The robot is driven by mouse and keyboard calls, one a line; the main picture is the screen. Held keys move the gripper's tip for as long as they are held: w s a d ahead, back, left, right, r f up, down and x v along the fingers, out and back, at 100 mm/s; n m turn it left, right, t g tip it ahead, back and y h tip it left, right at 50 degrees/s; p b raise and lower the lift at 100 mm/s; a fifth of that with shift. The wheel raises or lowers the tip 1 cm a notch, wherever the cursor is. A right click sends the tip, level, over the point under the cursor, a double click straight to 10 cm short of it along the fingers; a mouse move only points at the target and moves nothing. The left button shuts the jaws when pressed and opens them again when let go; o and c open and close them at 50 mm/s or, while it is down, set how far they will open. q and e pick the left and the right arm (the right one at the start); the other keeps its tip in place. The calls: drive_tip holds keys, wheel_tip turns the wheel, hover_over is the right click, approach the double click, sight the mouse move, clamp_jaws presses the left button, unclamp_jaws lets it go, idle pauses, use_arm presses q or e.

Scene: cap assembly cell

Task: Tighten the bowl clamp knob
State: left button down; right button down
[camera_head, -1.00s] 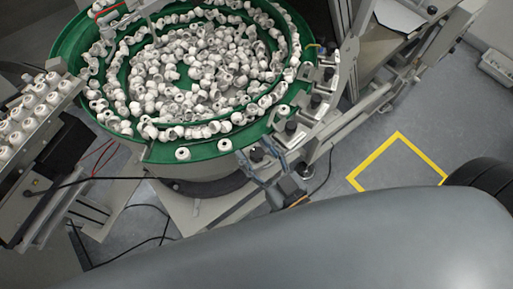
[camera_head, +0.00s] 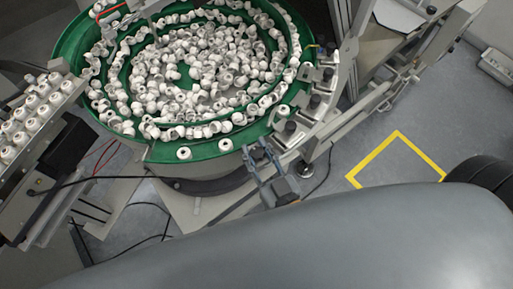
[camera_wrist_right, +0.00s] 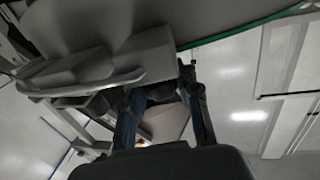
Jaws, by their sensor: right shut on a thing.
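The green bowl (camera_head: 205,150) holds many white caps in the upper left of the head view. Several black clamp knobs stand on grey blocks along its right rim, such as one knob (camera_head: 315,101) and another (camera_head: 290,127). My right gripper (camera_head: 259,152) is at the lower right rim, its fingers around the lowest knob, which they mostly hide. In the right wrist view the two fingers (camera_wrist_right: 158,85) reach up to a dark part beneath the grey underside of the bowl. The gripper is shut on that knob. My left gripper is not in view.
A tray of white caps (camera_head: 30,112) stands on a stand at the left. Grey frame bars (camera_head: 372,100) rise at the right of the bowl. Cables hang below the bowl. The floor inside the yellow marking (camera_head: 398,131) is clear.

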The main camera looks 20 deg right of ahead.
idle(0.3)
drive_tip(key=c, duration=1)
unclamp_jaws()
drive_tip(key=shift+o, duration=0.2)
drive_tip(key=s+d, duration=0.1)
drive_tip(key=s, duration=1.1)
drive_tip(key=shift+d, duration=0.3)
